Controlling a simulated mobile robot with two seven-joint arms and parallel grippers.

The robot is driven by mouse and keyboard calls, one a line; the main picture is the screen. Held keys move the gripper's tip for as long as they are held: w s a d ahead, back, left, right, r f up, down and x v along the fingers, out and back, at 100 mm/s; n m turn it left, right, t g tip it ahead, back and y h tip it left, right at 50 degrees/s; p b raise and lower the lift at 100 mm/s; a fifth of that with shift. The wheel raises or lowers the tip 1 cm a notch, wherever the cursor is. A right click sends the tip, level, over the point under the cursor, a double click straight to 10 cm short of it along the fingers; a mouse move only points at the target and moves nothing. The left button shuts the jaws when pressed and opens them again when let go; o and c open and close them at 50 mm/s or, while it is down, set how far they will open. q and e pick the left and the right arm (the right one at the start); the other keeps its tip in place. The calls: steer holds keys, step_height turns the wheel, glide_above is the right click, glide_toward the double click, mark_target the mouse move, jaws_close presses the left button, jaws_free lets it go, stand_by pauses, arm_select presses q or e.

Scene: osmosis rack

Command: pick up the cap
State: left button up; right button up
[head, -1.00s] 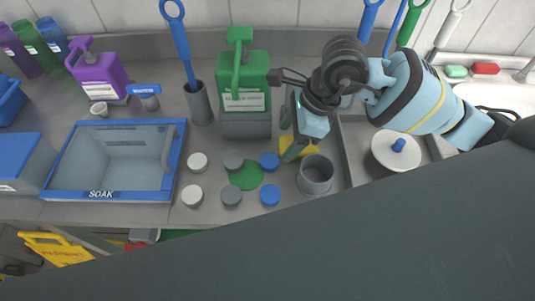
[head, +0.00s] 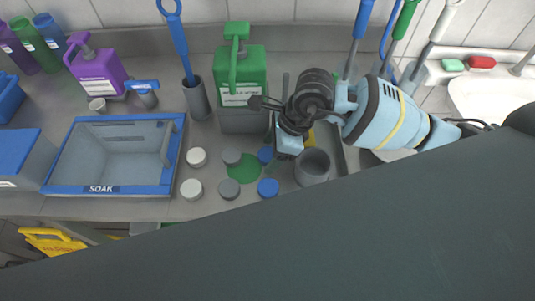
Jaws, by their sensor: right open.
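Several round caps stand in two rows on the steel counter: white caps (head: 196,157) and (head: 191,189), grey caps (head: 231,157) and (head: 229,189), and blue caps (head: 265,156) and (head: 268,188). The grey caps and the back blue cap are by a green round patch (head: 246,168). My right gripper (head: 272,147) is open, pointing down close to the back blue cap and partly covering it. I cannot tell whether it touches that cap. Its fingers are largely hidden behind the wrist. My left gripper is not in view.
A grey cup (head: 312,167) stands right of the blue caps. A green pump bottle (head: 240,80) stands behind. A blue-rimmed SOAK tray (head: 180,140) is at the left. A sink (head: 490,97) is at the right. A large dark surface covers the lower right.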

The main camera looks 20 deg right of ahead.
mark_target(263, 154)
steer(key=c, duration=1.1)
steer(key=shift+o, duration=0.2)
steer(key=shift+r, duration=0.1)
